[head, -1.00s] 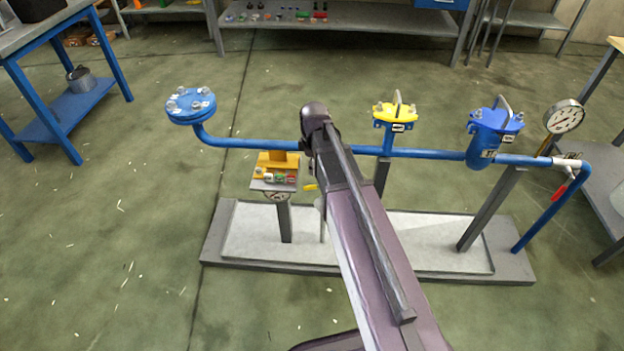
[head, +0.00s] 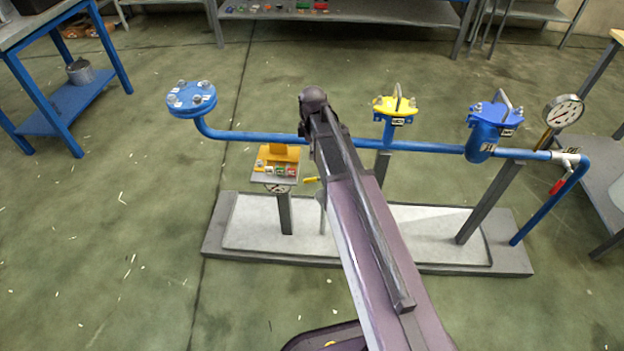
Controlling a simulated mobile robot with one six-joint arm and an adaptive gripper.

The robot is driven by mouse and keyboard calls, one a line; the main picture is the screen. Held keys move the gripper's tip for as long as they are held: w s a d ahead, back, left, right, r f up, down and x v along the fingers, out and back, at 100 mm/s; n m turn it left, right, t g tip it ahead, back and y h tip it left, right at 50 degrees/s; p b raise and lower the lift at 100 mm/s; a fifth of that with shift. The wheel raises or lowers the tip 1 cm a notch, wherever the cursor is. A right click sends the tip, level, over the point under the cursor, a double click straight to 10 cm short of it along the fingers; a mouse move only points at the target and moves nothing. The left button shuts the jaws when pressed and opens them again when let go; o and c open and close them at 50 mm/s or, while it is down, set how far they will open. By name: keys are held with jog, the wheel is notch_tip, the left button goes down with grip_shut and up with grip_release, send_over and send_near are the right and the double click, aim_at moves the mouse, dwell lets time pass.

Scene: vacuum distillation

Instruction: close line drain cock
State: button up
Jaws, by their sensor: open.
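A blue pipe line (head: 255,136) runs across a stand above a grey plinth (head: 225,250). A small yellow lever (head: 311,180) shows under the pipe, just left of my arm, above a thin upright tube (head: 323,218). The lever lies roughly level; the cock body behind it is hidden by my arm. A second valve with a white body (head: 567,160) and a red handle (head: 558,186) sits at the pipe's right end, the handle slanting down. I cannot tell which is the line drain cock. My arm crosses the middle of the view; my gripper is not visible.
The line carries a blue flange (head: 191,100), a yellow-capped fitting (head: 394,108), a blue-capped strainer (head: 482,140) and a dial gauge (head: 564,111). An orange bracket with a small panel (head: 275,172) stands left of my arm. The floor in front and left is clear.

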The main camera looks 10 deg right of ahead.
aim_at(313, 178)
jog(key=shift+f+b, duration=6.55)
jog(key=shift+f, duration=0.15)
jog(key=shift+c, duration=0.2)
grip_shut()
